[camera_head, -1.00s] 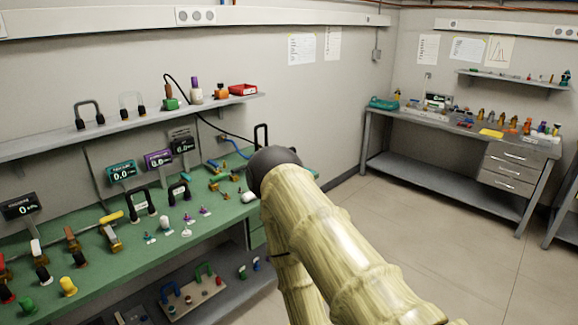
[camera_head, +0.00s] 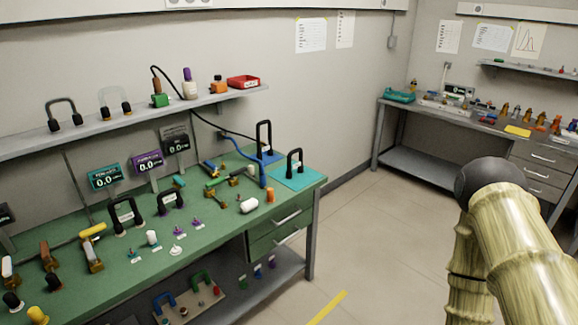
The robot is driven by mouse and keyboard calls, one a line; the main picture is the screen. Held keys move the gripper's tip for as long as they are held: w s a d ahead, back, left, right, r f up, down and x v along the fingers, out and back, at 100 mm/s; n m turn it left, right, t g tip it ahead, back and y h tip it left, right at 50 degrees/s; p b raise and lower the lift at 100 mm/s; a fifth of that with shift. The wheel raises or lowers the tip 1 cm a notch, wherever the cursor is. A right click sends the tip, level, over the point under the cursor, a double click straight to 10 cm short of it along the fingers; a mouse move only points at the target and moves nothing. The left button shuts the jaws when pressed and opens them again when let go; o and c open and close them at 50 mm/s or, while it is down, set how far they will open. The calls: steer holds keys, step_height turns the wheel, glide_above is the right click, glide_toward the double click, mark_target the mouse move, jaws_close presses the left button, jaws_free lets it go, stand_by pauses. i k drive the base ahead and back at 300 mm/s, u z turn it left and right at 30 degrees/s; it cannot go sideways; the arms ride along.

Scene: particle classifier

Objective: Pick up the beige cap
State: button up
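I cannot pick out a beige cap with certainty. An off-white cylinder (camera_head: 248,205) lies on its side near the front right of the green bench (camera_head: 215,262). A small white-topped piece (camera_head: 152,238) stands farther left on the same bench, and a low white piece (camera_head: 176,250) lies near its front edge. My arm (camera_head: 520,235), pale yellow and ringed with a dark rounded joint, fills the lower right, well apart from the bench. My gripper is not in view.
Black handles, valves and small displays crowd the bench top. A second bench (camera_head: 405,160) stands at the back right. The floor (camera_head: 390,240) between is clear.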

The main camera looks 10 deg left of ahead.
mark_target(250, 169)
steer(key=z, duration=0.05)
steer(key=i, duration=0.7)
steer(key=u, duration=0.6)
steer(key=i, duration=0.65)
steer(key=u, duration=0.65)
